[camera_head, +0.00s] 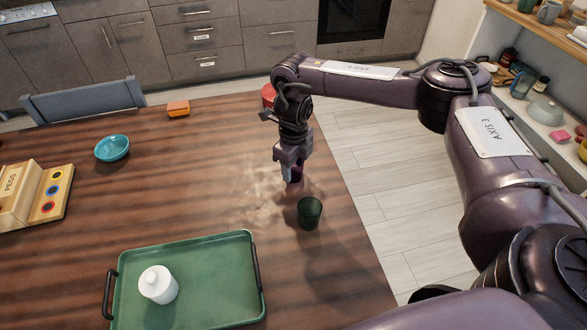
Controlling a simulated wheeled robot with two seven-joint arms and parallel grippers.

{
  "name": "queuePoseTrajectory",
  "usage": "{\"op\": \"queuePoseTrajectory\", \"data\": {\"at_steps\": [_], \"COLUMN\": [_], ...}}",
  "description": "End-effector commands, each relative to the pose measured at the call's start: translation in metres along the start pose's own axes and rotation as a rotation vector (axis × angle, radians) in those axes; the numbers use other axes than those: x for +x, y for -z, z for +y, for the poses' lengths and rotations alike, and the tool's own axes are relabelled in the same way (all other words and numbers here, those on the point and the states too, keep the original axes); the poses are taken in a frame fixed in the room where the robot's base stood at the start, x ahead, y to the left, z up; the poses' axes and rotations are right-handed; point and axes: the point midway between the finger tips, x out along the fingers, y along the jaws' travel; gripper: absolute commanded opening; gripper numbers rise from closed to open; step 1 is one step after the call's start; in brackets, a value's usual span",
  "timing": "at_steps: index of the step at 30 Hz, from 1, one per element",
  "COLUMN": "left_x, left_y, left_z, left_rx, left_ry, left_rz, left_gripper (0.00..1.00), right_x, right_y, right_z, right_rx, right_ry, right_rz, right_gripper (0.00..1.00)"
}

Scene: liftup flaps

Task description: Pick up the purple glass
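The purple glass (298,173) stands on the wooden table near its right edge, mostly hidden by my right gripper. My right gripper (291,176) points down at the glass, with a finger in front of it on the left side. I cannot tell whether the fingers touch the glass or are closed on it. My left gripper is not in view.
A dark green glass (310,212) stands just in front of the purple one. A green tray (215,255) holds a white lidded jar (158,285). A teal bowl (112,148), an orange block (178,108), a red object (268,95) and a pegs box (30,195) are farther off.

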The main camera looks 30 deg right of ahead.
Motion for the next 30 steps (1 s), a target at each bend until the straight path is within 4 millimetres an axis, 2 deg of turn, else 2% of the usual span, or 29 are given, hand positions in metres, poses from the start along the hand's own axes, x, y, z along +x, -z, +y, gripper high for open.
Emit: {"op": "queuePoseTrajectory", "data": {"at_steps": [1,3,4,11,17,20,23,30], "left_x": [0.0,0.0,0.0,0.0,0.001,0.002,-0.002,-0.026], "left_y": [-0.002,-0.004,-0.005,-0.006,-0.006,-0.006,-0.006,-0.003], "left_z": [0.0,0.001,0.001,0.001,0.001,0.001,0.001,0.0], "left_rx": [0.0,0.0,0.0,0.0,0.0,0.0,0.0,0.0], "left_ry": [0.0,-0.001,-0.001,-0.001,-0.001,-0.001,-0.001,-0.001], "left_rz": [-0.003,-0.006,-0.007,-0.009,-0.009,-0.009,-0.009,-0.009], "left_gripper": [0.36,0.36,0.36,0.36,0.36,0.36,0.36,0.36], "right_x": [0.0,0.0,-0.001,-0.002,-0.015,-0.03,-0.056,-0.132], "right_y": [0.0,0.0,0.0,0.0,-0.001,-0.001,-0.002,-0.002], "right_z": [0.0,0.0,0.0,0.0,-0.001,0.0,-0.001,-0.001], "right_rx": [0.0,0.0,0.0,0.0,0.0,0.0,0.0,-0.002], "right_ry": [0.0,0.0,0.0,0.0,0.001,0.001,0.003,0.007], "right_rz": [0.0,0.0,-0.001,-0.001,-0.003,-0.005,-0.006,-0.006], "right_gripper": [0.35,0.26,0.24,0.24,0.24,0.24,0.24,0.24]}}
